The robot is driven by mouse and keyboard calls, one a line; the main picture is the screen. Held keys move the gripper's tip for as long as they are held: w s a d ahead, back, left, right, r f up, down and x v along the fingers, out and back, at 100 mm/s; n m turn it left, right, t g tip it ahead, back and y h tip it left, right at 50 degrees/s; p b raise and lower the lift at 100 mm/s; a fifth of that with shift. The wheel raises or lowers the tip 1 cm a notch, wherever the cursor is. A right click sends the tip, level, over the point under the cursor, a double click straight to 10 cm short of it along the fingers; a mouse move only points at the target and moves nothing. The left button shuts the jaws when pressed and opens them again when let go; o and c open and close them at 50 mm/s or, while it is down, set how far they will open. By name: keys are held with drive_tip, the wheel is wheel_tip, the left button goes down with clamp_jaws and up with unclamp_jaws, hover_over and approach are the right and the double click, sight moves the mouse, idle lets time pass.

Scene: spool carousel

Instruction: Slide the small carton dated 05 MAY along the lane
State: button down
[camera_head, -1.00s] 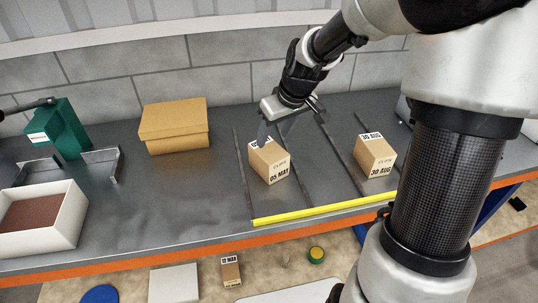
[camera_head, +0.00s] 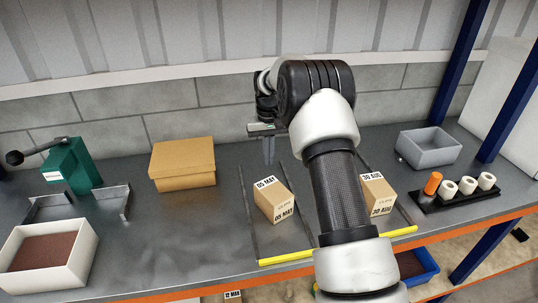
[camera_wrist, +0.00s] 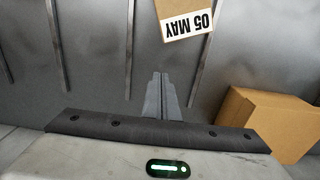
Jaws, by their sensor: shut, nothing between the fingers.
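The small tan carton dated 05 MAY (camera_head: 273,204) stands on the grey bench between two dark rails, back from the yellow strip (camera_head: 290,256) at the lane's front. Its top label also shows at the top of the wrist view (camera_wrist: 186,22). My gripper (camera_head: 269,161) is shut and empty, fingers pointing down, behind the carton on the wall side. In the wrist view the closed fingertips (camera_wrist: 160,76) appear apart from the carton, with bare metal between. How high the tips are above the bench is hard to tell.
A carton dated 30 AUG (camera_head: 376,194) stands in the lane to the right, beside my arm. A tan lidded box (camera_head: 183,166) is to the left. Farther off are a green device (camera_head: 68,167), a white open box (camera_head: 88,258), a grey bin (camera_head: 430,148) and a spool rack (camera_head: 455,202).

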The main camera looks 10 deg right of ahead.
sight(271, 179)
wheel_tip(271, 179, down, 6)
drive_tip(key=shift+s+f+p, duration=0.15)
drive_tip(key=shift+s+p, duration=0.4)
drive_tip(key=shift+s, duration=1.45)
